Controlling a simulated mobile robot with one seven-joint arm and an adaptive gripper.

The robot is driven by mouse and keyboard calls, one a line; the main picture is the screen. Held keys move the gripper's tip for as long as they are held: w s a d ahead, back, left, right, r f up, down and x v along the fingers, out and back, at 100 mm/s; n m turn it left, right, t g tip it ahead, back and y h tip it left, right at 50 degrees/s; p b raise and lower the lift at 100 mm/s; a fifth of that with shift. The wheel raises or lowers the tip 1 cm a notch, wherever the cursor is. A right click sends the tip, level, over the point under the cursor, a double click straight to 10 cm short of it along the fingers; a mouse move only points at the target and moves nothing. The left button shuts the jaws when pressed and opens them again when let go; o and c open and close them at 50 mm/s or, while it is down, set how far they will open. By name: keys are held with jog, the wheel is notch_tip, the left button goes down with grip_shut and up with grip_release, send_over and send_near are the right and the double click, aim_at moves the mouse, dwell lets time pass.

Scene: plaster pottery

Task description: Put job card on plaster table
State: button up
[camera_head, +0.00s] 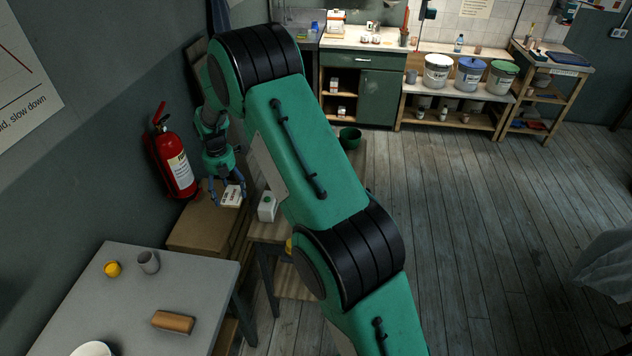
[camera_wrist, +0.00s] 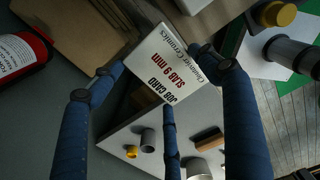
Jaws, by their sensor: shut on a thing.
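The job card (camera_wrist: 158,66) is a white card with red and black print reading "JOB CARD" and "SLAB 9 MM". My gripper (camera_head: 230,190) is shut on it, with blue fingers around its edges. The card also shows in the head view (camera_head: 233,196), held above a brown wooden box (camera_head: 205,222) by the wall. A grey-topped table (camera_head: 195,280) stands at front left, apart from the card. It also shows in the wrist view (camera_wrist: 190,112), behind the fingers. I cannot tell for sure which table is the plaster table.
The grey table holds a yellow piece (camera_head: 112,268), a grey cup (camera_head: 148,262), a brown block (camera_head: 173,321) and a white bowl (camera_head: 92,350). Its middle is clear. A red fire extinguisher (camera_head: 175,160) hangs close left of my gripper. A wooden table with a white box (camera_head: 267,206) stands behind my arm.

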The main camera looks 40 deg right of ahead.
jog(key=s+d, duration=0.4)
jog(key=d, duration=1.1)
jog(key=s+d+b, duration=0.1)
jog(key=s+d, duration=0.3)
jog(key=d, duration=1.1)
jog(key=s+d, duration=0.4)
jog(key=d, duration=1.1)
jog(key=shift+m, duration=0.3)
jog(key=shift+w+a+f, duration=0.1)
jog(key=shift+f, duration=2.35)
jog(key=shift+f+b, duration=0.4)
jog(key=shift+f, duration=2.7)
jog(key=shift+f, duration=1.9)
